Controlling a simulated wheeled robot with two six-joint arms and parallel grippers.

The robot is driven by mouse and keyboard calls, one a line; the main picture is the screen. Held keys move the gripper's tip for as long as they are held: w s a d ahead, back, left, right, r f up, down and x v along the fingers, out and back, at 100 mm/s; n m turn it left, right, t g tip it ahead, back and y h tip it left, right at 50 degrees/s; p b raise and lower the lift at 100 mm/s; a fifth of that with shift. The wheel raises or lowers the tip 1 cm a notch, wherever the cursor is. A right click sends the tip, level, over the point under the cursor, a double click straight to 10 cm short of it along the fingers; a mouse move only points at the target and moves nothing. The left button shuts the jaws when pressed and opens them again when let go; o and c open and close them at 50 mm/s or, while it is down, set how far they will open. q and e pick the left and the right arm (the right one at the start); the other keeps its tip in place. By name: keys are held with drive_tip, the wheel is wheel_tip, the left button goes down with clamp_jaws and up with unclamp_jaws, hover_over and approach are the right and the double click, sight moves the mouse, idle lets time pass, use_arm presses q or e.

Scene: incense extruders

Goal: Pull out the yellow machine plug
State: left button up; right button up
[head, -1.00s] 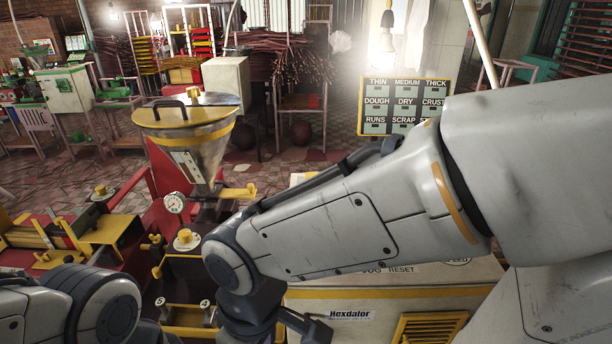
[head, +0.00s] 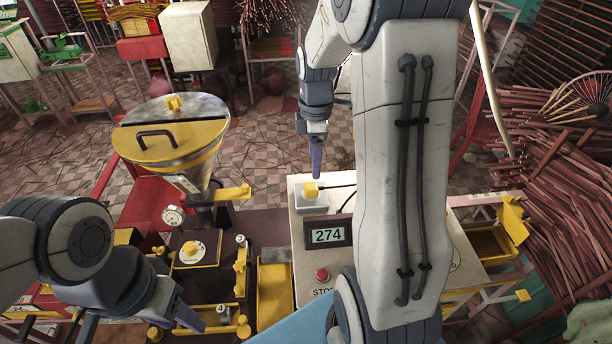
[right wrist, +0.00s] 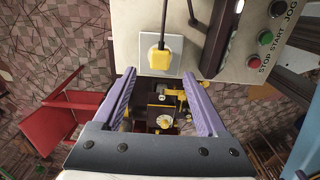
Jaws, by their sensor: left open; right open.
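The yellow plug (head: 311,189) sits in a white socket plate (head: 312,204) at the back left of the pale machine top, with a dark cord running off it. In the right wrist view the plug (right wrist: 160,56) stands on the square white plate (right wrist: 176,63), its cord leading up the picture. My right gripper (head: 316,162) points down just above the plug in the head view; in the right wrist view its two purple fingers are apart, with nothing between them touching. My left gripper (head: 195,325) is open, low at the front left near the extruder.
A counter reading 274 (head: 328,235) and a red stop button (head: 322,275) are beside the socket. A steel hopper with yellow lid (head: 170,130) stands left. A yellow tray (head: 275,290) lies between. Incense sticks (head: 530,150) are heaped at right.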

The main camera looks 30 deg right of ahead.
sight(311, 186)
drive_tip(key=shift+w+a+f, duration=0.1)
drive_tip(key=shift+w+a, duration=0.1)
drive_tip(key=shift+a, duration=0.15)
wheel_tip(311, 186, down, 8)
drive_tip(key=b, duration=0.6)
drive_tip(key=shift+r, duration=0.2)
drive_tip(key=shift+f+b, duration=0.6)
drive_tip(key=shift+f, duration=0.05)
drive_tip(key=shift+r+p, duration=0.1)
drive_tip(key=shift+p, duration=0.25)
idle(0.3)
clamp_jaws()
